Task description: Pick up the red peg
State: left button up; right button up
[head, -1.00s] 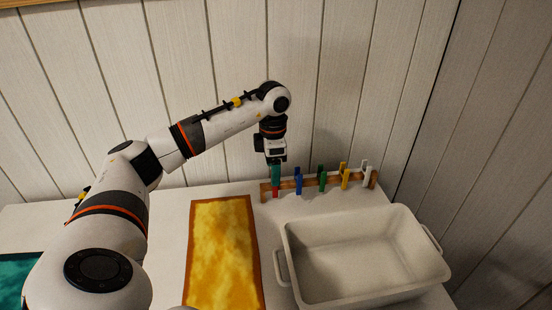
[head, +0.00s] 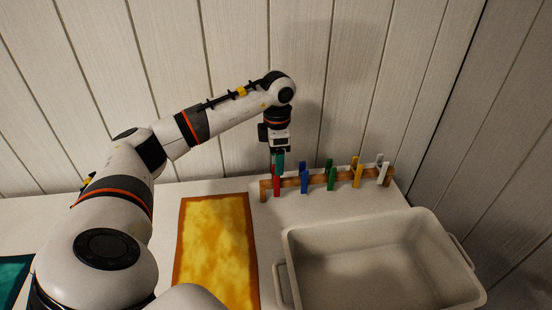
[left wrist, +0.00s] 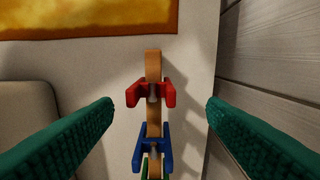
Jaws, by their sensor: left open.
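The red peg (head: 277,183) sits on the wooden rail (head: 317,182) at its left end. In the left wrist view the red peg (left wrist: 154,94) straddles the rail (left wrist: 153,62), between and beyond my fingertips. My left gripper (head: 278,163) hangs just above the red peg, pointing down. In the left wrist view its two green fingers (left wrist: 160,104) are wide open, with nothing between them touching. My right gripper is not in view.
Blue (head: 304,180), green (head: 331,175), yellow (head: 357,173) and white (head: 382,170) pegs follow along the rail to the right. A beige tub (head: 384,222) stands in front of the rail. A yellow cloth in a brown frame (head: 178,266) lies to the left. The panelled wall (head: 230,50) is close behind.

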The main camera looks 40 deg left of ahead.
aim_at(276, 180)
pick_arm(q)
jog(key=shift+f, duration=0.3)
jog(key=f+b, duration=0.4)
jog(key=shift+s+d+f, duration=0.15)
jog(key=shift+s+f, duration=0.15)
jog(key=shift+s, duration=0.05)
jog(key=shift+r, duration=0.1)
jog(key=c, duration=1)
